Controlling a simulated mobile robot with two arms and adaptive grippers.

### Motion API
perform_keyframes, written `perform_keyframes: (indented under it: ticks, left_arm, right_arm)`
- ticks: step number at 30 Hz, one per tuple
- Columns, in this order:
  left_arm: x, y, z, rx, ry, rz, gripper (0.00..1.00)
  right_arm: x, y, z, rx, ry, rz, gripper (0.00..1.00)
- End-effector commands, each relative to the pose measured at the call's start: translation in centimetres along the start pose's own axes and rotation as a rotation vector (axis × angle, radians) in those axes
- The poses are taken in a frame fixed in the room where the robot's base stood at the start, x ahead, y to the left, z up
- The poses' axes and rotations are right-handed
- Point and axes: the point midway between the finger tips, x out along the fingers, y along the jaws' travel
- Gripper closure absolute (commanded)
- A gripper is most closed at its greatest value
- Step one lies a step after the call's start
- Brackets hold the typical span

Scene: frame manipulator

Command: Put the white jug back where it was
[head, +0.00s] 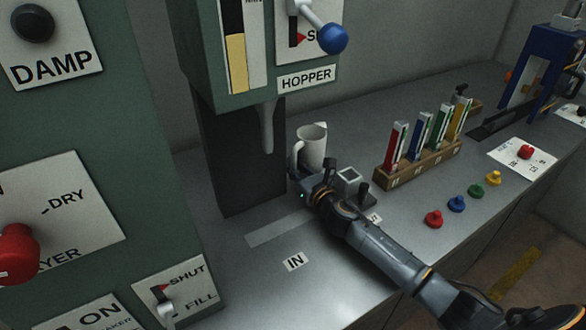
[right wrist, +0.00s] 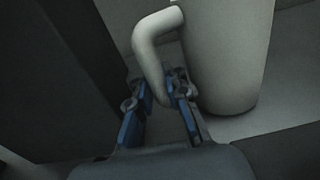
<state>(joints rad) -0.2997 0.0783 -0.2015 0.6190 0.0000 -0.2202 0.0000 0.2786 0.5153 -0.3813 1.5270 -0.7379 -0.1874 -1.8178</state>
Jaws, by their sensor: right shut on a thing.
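The white jug (head: 312,147) is upright on the right of the hopper spout (head: 266,128), behind my right gripper (head: 307,180). In the right wrist view the jug (right wrist: 228,55) fills the upper right, with its handle (right wrist: 152,45) on the left side. The right gripper's blue fingers (right wrist: 160,90) are shut on the lower part of the handle. I cannot tell whether the jug's base touches the bench or is slightly above it. My left gripper is not in view.
A pale strip and the IN label (head: 295,262) lie on the bench (head: 330,290). A small grey box (head: 348,180) is close to the right gripper. A wooden rack (head: 420,165) with coloured holders and several coloured knobs (head: 457,204) stand right. Green machine panels (head: 130,130) bound the left.

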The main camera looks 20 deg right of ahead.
Motion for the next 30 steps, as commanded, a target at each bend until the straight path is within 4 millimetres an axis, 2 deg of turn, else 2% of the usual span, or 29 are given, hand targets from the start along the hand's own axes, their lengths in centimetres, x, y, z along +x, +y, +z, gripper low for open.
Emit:
perform_keyframes:
  ticks: [11,12,14,25,30]
  left_arm:
    - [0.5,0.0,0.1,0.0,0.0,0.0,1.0]
    - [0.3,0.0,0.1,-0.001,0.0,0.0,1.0]
    - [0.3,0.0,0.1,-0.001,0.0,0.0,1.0]
    - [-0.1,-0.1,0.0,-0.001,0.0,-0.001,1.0]
    - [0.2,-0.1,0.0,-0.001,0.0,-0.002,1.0]
  right_arm:
    - [0.0,0.0,-0.6,-0.003,-0.002,0.001,1.0]
    - [0.0,0.0,-0.5,-0.002,-0.001,0.0,0.82]
    - [0.0,0.0,-0.5,-0.002,-0.001,0.0,0.74]
    - [-0.1,0.0,0.0,-0.002,-0.001,0.0,0.74]
    - [-2.8,-0.1,-0.4,-0.005,0.001,0.001,0.74]
